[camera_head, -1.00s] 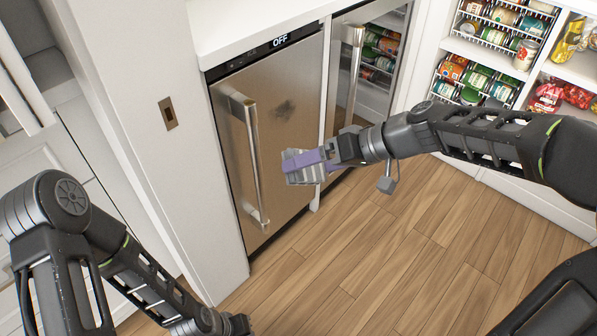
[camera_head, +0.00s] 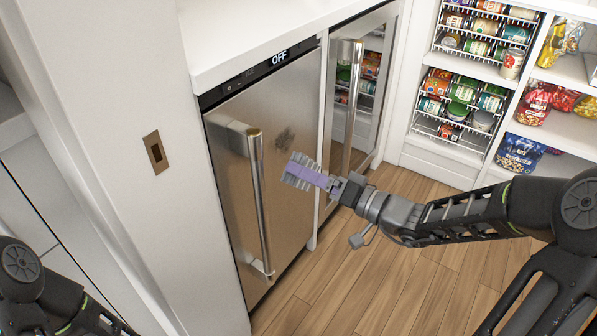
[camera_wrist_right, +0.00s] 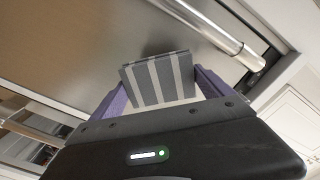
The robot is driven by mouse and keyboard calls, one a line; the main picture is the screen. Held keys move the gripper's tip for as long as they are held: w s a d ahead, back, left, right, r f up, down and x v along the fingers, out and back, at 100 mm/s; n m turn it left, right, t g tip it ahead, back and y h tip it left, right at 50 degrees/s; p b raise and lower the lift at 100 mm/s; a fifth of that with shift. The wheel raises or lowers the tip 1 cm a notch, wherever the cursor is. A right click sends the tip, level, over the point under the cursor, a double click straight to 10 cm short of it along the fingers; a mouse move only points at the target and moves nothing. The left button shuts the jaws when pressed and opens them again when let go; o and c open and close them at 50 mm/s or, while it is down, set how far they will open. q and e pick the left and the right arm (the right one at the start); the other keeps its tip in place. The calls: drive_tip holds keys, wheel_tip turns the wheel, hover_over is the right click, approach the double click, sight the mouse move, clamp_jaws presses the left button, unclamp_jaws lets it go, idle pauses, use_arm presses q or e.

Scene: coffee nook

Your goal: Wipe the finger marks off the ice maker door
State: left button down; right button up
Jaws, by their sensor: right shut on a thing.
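The ice maker door (camera_head: 228,180) is brushed steel with a long vertical handle (camera_head: 259,200) and is closed. Dark finger marks (camera_head: 285,137) show on its upper right part. My right gripper (camera_head: 312,175), with purple fingers, is shut on a grey striped cloth (camera_head: 293,168). The cloth is just below and right of the marks in the head view; I cannot tell whether it touches the door. In the right wrist view the cloth (camera_wrist_right: 158,80) sits between the purple fingers, with the door handle (camera_wrist_right: 215,30) beyond. My left gripper is out of view; only its arm shows at bottom left.
A display reading OFF (camera_head: 279,57) sits above the door under a white counter (camera_head: 235,40). A glass-door cooler (camera_head: 350,110) stands to the right, then pantry shelves (camera_head: 470,75) with cans and bags. A white wall panel (camera_head: 115,130) is left. Wooden floor (camera_head: 330,290) is open in front.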

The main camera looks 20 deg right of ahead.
sight(287, 140)
drive_tip(key=shift+w+a, duration=0.1)
drive_tip(key=shift+b+x, duration=0.65)
drive_tip(key=shift+x, duration=2.2)
drive_tip(key=shift+b+x, duration=0.9)
drive_tip(key=shift+w, duration=0.1)
drive_tip(key=shift+w+d, duration=0.55)
drive_tip(key=shift+d, duration=0.2)
drive_tip(key=shift+w+d, duration=0.6)
drive_tip(key=shift+d, duration=0.1)
drive_tip(key=shift+w+d+b, duration=0.5)
drive_tip(key=shift+d, duration=0.1)
drive_tip(key=shift+w+d+r, duration=0.1)
drive_tip(key=shift+w+d, duration=0.65)
drive_tip(key=shift+d, duration=0.05)
